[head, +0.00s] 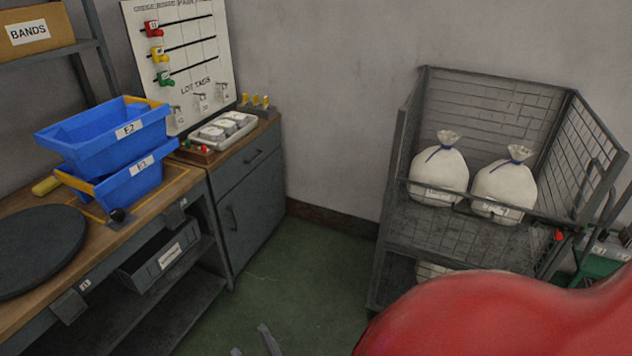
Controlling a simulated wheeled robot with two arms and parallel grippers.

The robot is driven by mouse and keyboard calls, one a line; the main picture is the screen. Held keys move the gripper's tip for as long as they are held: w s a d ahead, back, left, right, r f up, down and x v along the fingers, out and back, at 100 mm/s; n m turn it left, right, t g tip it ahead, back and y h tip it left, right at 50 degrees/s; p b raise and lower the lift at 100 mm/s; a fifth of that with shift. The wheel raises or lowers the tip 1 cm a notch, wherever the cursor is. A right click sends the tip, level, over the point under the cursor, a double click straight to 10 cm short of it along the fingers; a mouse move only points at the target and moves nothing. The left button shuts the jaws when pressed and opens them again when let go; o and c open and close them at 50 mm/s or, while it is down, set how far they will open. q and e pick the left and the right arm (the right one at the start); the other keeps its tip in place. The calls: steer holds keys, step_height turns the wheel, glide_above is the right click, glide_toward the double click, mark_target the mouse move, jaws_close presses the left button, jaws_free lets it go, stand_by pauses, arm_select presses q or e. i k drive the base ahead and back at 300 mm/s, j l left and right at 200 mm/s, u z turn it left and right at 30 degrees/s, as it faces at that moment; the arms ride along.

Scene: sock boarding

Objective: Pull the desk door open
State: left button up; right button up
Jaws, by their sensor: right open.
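The desk (270,128) is a grey cabinet with a wooden top, standing in the back corner. Its door (252,212) is grey and looks shut, with a dark vertical handle (231,217) near its left edge. A drawer (250,160) with its own handle sits above the door and looks shut. My right gripper (258,346) shows only as grey fingertips at the bottom edge, open and with nothing seen between them. It is apart from the door, lower in the picture. My left gripper is not in view.
A workbench (95,240) with blue bins (125,130) stands left of the desk. A wire cage cart (400,150) holding two white sacks stands at the right. Green floor (310,260) between them is clear. A board (185,50) leans behind the desk.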

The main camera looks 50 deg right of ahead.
mark_target(248, 212)
steer(key=z, duration=1)
steer(key=i+l, duration=0.1)
steer(key=i, duration=1.1)
steer(key=i+l, duration=0.1)
steer(key=i, duration=1.1)
steer(key=l+z, duration=0.05)
